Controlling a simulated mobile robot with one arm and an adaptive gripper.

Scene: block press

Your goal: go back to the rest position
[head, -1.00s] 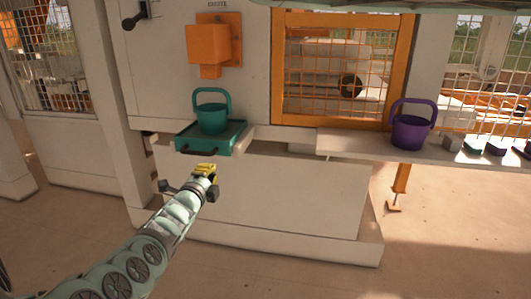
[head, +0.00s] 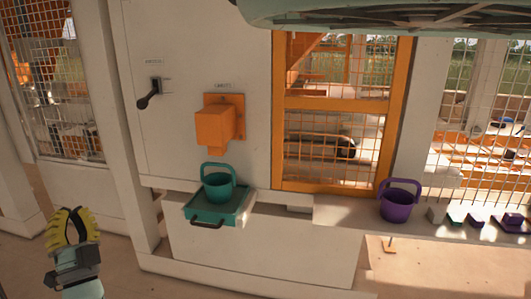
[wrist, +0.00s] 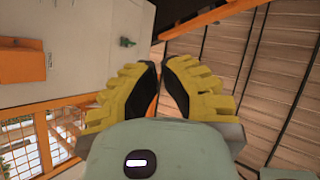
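My gripper (head: 72,212) is at the lower left of the head view, pointing up, well to the left of the teal tray and apart from everything. In the wrist view its yellow ribbed fingers (wrist: 161,68) are drawn together with only a thin gap, and nothing shows between them. The rest position itself is not marked in the views.
A teal bucket (head: 217,187) stands on a teal tray (head: 236,219) below an orange spout (head: 215,128). A purple bucket (head: 397,207) and several small blocks stand on the ledge at the right. A black lever (head: 147,99) is on the white wall.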

